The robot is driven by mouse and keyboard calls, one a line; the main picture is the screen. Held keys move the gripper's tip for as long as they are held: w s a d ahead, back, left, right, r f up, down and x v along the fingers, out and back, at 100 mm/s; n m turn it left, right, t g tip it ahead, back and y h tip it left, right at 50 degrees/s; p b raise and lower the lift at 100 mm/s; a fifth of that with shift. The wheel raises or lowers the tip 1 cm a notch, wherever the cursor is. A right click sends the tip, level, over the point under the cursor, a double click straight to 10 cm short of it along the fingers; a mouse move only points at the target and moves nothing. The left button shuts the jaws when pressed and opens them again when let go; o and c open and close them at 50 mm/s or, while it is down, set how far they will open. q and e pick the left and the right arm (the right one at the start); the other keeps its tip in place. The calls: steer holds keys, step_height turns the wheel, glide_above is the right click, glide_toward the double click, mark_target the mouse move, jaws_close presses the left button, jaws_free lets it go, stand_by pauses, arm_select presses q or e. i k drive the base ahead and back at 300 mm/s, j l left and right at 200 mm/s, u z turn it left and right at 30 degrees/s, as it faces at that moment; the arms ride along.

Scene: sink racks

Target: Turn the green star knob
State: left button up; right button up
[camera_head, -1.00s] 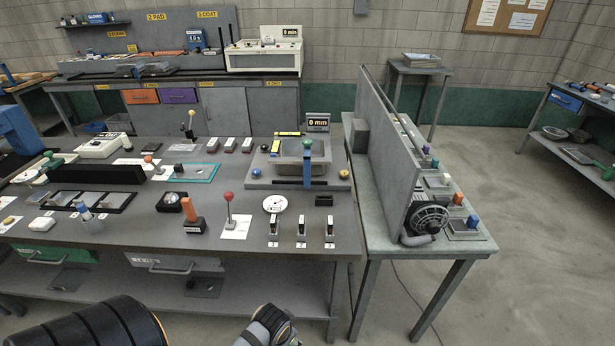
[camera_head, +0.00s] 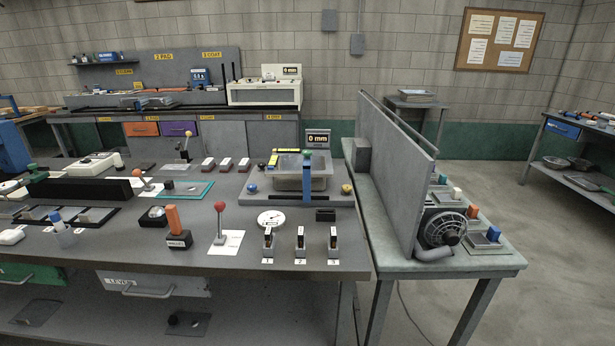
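A small green knob (camera_head: 307,153) sits on top of a blue upright post at the front of a grey basin fixture (camera_head: 330,199) on the main bench. Its star shape is too small to make out. Another green-topped part (camera_head: 32,168) stands at the far left of the bench, beside a long black block; I cannot tell its exact shape. Neither of my grippers is in view, and nothing touches either green part.
A display reading 0 mm (camera_head: 318,139) stands behind the basin. Several levers and switches, including a red-ball lever (camera_head: 220,207) and an orange handle (camera_head: 173,219), rise from the bench (camera_head: 120,241). A tall grey panel (camera_head: 385,165) stands on the right table.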

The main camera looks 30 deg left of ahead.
mark_target(306, 152)
steer(key=j+z, duration=0.2)
steer(key=j, duration=0.3)
steer(key=k+j+z, duration=0.2)
steer(key=j, duration=0.25)
steer(key=j+z, duration=0.2)
steer(key=j, duration=0.3)
steer(key=k, duration=0.05)
